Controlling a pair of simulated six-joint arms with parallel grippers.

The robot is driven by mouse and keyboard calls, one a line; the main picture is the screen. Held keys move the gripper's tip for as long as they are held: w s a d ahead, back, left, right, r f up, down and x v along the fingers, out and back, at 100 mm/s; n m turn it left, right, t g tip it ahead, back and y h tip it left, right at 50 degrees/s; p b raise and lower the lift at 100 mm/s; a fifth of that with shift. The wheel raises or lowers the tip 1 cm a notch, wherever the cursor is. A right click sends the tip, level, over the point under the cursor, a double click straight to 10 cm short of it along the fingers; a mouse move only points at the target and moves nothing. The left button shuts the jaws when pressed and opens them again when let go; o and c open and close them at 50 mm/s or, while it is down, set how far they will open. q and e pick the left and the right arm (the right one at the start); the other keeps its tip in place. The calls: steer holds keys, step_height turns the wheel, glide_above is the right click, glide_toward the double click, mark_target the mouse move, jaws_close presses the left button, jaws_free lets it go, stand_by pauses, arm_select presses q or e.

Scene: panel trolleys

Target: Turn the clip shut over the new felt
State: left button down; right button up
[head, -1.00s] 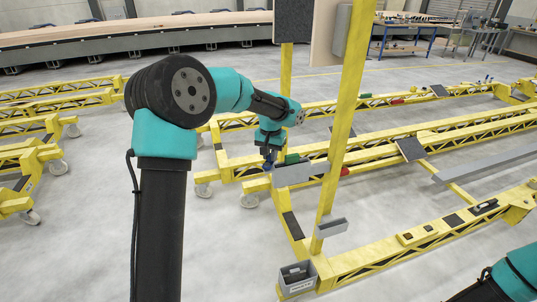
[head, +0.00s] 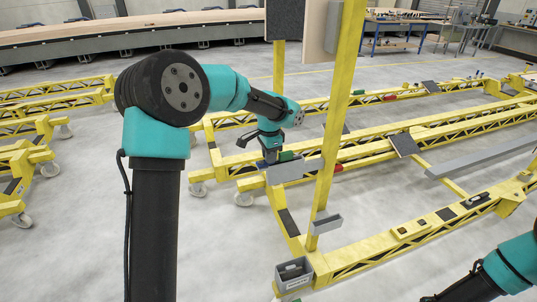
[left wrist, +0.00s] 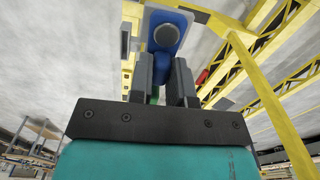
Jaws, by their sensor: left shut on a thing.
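My left gripper (head: 270,157) is at the near end of the yellow trolley frame, just behind a grey plate (head: 285,171). In the left wrist view its two dark fingers (left wrist: 162,82) are shut on a blue part with a round grey knob (left wrist: 165,35), which looks like the clip.
A yellow upright post (head: 338,125) stands just right of my left gripper. A grey bin (head: 294,274) hangs at the trolley's near corner, and a small grey tray (head: 327,224) is on the post.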

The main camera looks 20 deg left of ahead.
arm_select(q)
steer(key=shift+m, duration=0.4)
steer(key=c, duration=1.1)
jaws_free()
steer(key=shift+s, duration=0.1)
steer(key=shift+o, duration=0.2)
step_height(320, 180, up, 18)
steer(key=shift+f, duration=0.25)
